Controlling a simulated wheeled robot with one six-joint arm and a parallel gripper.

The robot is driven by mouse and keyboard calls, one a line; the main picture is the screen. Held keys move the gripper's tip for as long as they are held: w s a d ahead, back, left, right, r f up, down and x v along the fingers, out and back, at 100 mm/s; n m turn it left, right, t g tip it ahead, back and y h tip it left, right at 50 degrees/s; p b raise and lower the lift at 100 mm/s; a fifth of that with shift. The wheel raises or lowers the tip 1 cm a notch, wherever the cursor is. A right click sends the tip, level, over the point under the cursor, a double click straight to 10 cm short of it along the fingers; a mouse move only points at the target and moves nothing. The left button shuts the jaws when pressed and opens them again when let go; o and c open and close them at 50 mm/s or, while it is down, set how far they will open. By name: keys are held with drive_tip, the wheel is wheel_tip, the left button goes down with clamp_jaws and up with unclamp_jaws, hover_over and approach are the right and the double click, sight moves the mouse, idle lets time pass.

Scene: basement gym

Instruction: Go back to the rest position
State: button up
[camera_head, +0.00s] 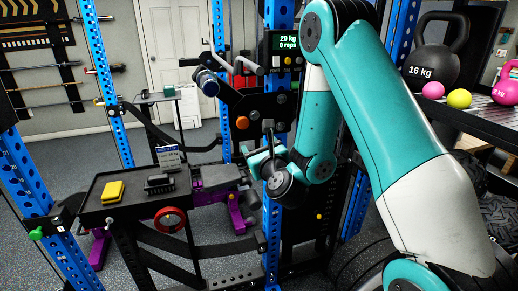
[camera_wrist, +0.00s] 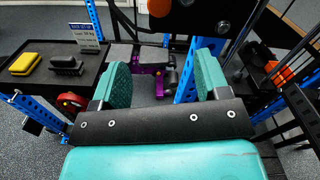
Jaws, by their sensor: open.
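My gripper (camera_wrist: 162,82) is open and empty in the wrist view, its two teal finger pads wide apart. In the head view my gripper (camera_head: 262,160) shows near the middle, beside a blue upright and partly hidden by my own wrist. It is in front of the rack's black panel, to the right of the black tray (camera_head: 98,212). My teal and white arm fills the right side of the head view. Nothing is between the fingers.
On the tray lie a yellow block (camera_head: 112,192) and a black block (camera_head: 159,184), with a small sign (camera_head: 170,157) behind. Blue rack uprights (camera_head: 108,85) stand around. Grey floor (camera_head: 75,150) shows at left.

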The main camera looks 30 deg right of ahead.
drive_tip(key=s+a+r+n+g+y, duration=0.2)
drive_tip(key=s+a+n+g+y, duration=0.15)
drive_tip(key=a+n, duration=0.4)
drive_tip(key=s+a+r+n+g+y, duration=0.2)
drive_tip(key=a+n+y, duration=0.35)
drive_tip(key=n, duration=0.35)
drive_tip(key=s+a+r+n+g+y, duration=0.1)
drive_tip(key=s+a+n+g+y, duration=0.15)
drive_tip(key=a+n, duration=0.5)
drive_tip(key=s+r+n+g+h, duration=0.1)
drive_tip(key=s+n+g, duration=0.3)
drive_tip(key=s+n, duration=0.5)
drive_tip(key=s+d+r+n+g+h, duration=0.1)
drive_tip(key=s+n+g, duration=0.4)
drive_tip(key=s+n, duration=0.5)
drive_tip(key=shift+s+d+h, duration=0.25)
drive_tip(key=shift+s+h, duration=0.2)
drive_tip(key=shift+s, duration=0.55)
